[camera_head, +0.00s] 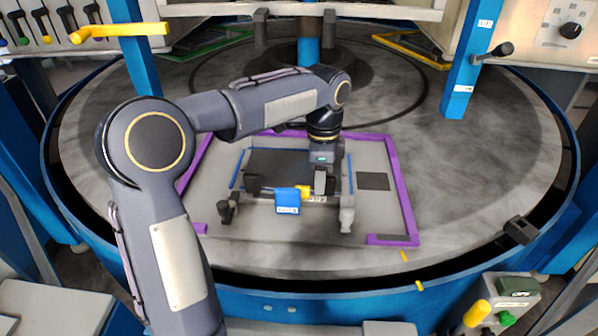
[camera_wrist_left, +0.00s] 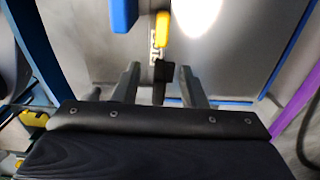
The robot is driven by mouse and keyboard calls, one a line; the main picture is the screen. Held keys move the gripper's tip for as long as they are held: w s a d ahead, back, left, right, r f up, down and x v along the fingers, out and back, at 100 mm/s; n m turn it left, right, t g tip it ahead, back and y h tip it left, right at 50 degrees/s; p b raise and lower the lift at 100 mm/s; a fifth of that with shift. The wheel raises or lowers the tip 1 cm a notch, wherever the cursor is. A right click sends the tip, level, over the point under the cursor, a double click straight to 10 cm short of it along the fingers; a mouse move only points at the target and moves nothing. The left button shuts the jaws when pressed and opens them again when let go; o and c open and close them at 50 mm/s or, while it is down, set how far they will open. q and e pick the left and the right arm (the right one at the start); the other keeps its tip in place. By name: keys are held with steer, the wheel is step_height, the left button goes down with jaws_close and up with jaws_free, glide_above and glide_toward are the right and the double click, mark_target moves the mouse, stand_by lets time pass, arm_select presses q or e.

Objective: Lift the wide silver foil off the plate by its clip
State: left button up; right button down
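My left gripper (camera_head: 322,184) reaches down over the plate (camera_head: 363,222) inside a purple frame. In the left wrist view, its two fingers (camera_wrist_left: 158,70) are apart, with a small dark upright piece (camera_wrist_left: 160,82) between them and visible gaps on both sides. A yellow piece (camera_wrist_left: 162,28) and a small white label stand just beyond; the yellow piece also shows in the head view (camera_head: 303,192). I cannot tell which piece is the clip. A smooth grey sheet (camera_wrist_left: 225,50) with a bright glare, perhaps the foil, lies between blue edge strips. My right gripper is not in view.
A blue labelled block (camera_head: 287,201) stands close left of the gripper. Small posts (camera_head: 347,214) stand at the front corners. The purple frame (camera_head: 402,195) lies on the round grey table (camera_head: 490,170).

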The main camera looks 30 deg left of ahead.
arm_select(q)
steer(key=shift+f, duration=0.55)
jaws_close()
steer(key=shift+r, duration=0.1)
